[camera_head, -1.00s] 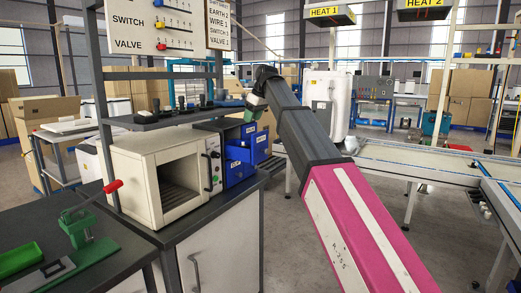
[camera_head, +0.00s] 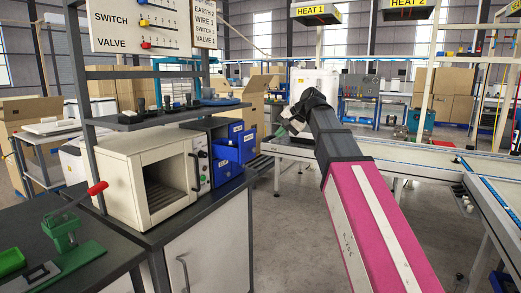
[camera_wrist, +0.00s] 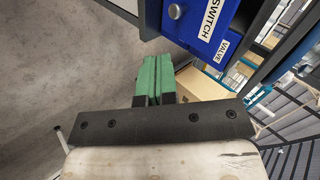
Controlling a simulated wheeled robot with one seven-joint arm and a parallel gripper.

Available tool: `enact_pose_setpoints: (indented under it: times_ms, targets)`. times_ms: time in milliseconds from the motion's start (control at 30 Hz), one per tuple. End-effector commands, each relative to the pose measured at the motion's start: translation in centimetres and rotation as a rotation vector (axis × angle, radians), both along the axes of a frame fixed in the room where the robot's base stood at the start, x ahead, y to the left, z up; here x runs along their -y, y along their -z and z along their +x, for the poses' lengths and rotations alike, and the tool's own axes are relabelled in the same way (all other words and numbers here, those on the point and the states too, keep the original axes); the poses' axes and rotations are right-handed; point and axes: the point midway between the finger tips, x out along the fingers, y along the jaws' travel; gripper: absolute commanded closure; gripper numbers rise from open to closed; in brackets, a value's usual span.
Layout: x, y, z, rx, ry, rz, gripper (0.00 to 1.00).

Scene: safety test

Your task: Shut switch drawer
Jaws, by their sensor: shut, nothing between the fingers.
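The blue switch drawer (camera_wrist: 190,22) is at the top of the wrist view, with a round grey knob and a white SWITCH label. A smaller VALVE label shows below and right of it. In the head view, blue drawers (camera_head: 228,173) jut out of a dark cabinet beside the oven; their labels are too small to read there. My gripper (camera_wrist: 154,66) has green fingers held together, with nothing between them. In the head view, my arm's end is right of the drawers.
A beige oven (camera_head: 140,180) with an open front stands left of the drawers on the dark bench. A shelf (camera_head: 165,116) with small parts is above. A green hand press (camera_head: 62,228) is at left. A conveyor (camera_head: 420,160) runs at right. Floor between is clear.

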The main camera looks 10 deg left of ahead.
Motion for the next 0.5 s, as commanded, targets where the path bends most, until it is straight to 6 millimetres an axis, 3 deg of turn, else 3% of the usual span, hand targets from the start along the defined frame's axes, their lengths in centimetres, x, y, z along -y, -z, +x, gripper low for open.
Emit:
enact_pose_setpoints:
  times_ms: [33,200,500]
  targets:
    - [1.1,0.5,-0.9,-0.036,0.058,0.036,1.0]
    - [2.5,0.7,-1.6,-0.117,0.169,0.114,1.0]
    - [0.7,2.5,-0.8,-0.131,0.185,0.126,1.0]
